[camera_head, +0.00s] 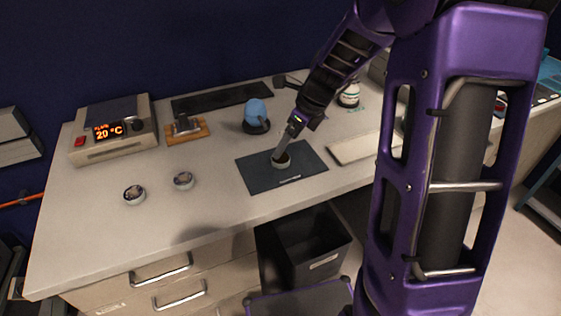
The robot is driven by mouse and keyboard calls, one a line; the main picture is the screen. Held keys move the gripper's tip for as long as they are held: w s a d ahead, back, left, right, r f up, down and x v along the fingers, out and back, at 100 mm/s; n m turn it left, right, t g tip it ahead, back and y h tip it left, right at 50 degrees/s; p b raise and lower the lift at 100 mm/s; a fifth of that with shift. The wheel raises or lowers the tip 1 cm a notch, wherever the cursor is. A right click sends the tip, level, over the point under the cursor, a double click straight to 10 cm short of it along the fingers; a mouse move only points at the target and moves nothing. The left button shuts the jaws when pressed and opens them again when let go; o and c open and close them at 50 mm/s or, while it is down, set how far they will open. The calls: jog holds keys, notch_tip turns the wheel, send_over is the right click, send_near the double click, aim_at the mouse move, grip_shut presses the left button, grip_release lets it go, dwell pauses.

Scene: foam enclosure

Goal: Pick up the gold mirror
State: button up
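A small round pale-rimmed piece (281,161) with a dark brownish top lies on the dark mat (262,180). It may be the gold mirror, but its colour is too small to tell for sure. My gripper (285,146) reaches down from the upper right, with its tip right over this piece. The tip seems to meet or overlap it, and I cannot tell whether they touch. The fingers are too small to show whether they are open or shut. Two other small round pieces, one at the left (134,195) and one nearer the mat (183,181), lie on the bare bench.
On the bench (90,235) stand a hot plate (113,130) reading 20 °C, a wooden-based device (187,129), a blue-topped item (257,115) and a white bottle (349,95). A black bin (302,247) is below the front edge. The bench's front left is clear.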

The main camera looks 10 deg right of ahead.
aim_at(281, 158)
jog(key=shift+d+b+x, duration=0.15)
jog(key=shift+b+x, duration=0.05)
jog(key=shift+x, duration=1.3)
jog(key=shift+d+b+x, duration=0.15)
jog(key=shift+b+x, duration=0.05)
jog(key=shift+x, duration=1.25)
jog(key=shift+s+f, duration=0.1)
jog(key=shift+s, duration=0.05)
jog(key=c, duration=1.5)
